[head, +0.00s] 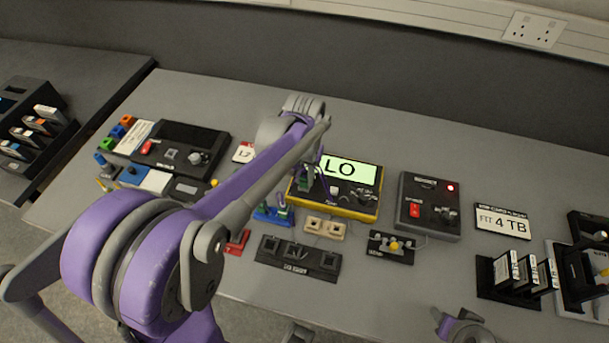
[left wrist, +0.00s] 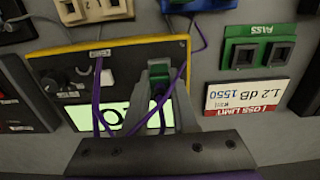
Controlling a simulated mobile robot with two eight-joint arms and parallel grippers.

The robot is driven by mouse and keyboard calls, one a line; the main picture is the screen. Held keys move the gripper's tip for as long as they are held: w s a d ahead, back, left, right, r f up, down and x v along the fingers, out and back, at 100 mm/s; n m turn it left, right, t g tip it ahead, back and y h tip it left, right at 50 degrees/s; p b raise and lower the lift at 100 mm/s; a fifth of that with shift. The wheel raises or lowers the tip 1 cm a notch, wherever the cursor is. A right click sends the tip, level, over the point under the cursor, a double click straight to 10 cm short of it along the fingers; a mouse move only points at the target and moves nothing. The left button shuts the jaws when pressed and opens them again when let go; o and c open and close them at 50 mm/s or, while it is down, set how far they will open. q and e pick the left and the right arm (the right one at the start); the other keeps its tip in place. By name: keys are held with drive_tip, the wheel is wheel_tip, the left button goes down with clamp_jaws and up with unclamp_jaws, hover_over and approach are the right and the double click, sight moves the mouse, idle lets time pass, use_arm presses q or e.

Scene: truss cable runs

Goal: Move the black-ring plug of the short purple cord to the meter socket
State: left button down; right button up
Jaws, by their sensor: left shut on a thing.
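The meter (head: 368,207) is a yellow-edged box with a lit screen reading LO; it fills the left of the left wrist view (left wrist: 50,85), upside down. My left gripper (left wrist: 160,98) is over the meter's edge, its fingers shut on a small dark plug (left wrist: 159,92) with purple cord. A green socket (left wrist: 158,70) lies right at the fingertips. Whether the plug is seated in it, and its ring colour, I cannot tell. Another purple cord (left wrist: 97,75) runs up the meter's face near a white fitting. My right gripper (head: 458,322) is at the bottom edge of the head view, partly cut off.
A black box with a red switch (head: 430,205) stands right of the meter. A black three-socket block (head: 298,258), a beige double socket (head: 325,227) and a small black block with a yellow part (head: 391,247) lie in front. A green PASS holder (left wrist: 258,50) is beside the meter.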

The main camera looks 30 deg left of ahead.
idle(0.5)
use_arm(q)
drive_tip(key=c, duration=0.6)
unclamp_jaws()
drive_tip(key=shift+r, duration=0.1)
use_arm(e)
drive_tip(key=shift+r, duration=0.1)
use_arm(q)
drive_tip(key=shift+r+p, duration=1.55)
drive_tip(key=shift+r, duration=0.85)
use_arm(e)
drive_tip(key=shift+w+r, duration=0.25)
drive_tip(key=shift+r, duration=0.65)
drive_tip(key=shift+w+r, duration=0.25)
drive_tip(key=shift+r, duration=0.6)
use_arm(q)
drive_tip(key=shift+r, duration=0.45)
drive_tip(key=shift+w+r+p, duration=0.1)
drive_tip(key=shift+r+p, duration=1)
drive_tip(key=shift+r, duration=0.5)
use_arm(e)
drive_tip(key=r, duration=0.1)
drive_tip(key=w+r, duration=0.1)
drive_tip(key=r, duration=0.1)
